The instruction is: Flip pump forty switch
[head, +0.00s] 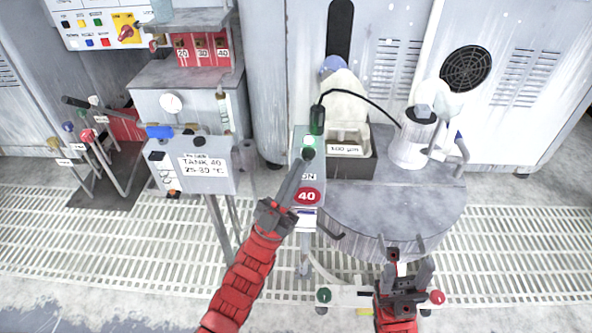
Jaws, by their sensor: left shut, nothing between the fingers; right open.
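The pump switch post (298,140) stands upright near the middle of the head view, with a green upper face, the letters "ON" and a red oval label "40" (307,196). A pale round spot (309,141) shows near its top. My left gripper (307,156) is shut and empty, reaching up across the front of the post with its tip just below that spot. It hides part of the face, so I cannot tell the switch's position or whether the tip touches it. My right gripper (409,258) is open and empty, low at the right, in front of the round table.
A round grey table (400,210) at the right holds a "100 µm" tray (346,140) and a white canister (412,145). A bar with round buttons (350,296) lies low in front.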

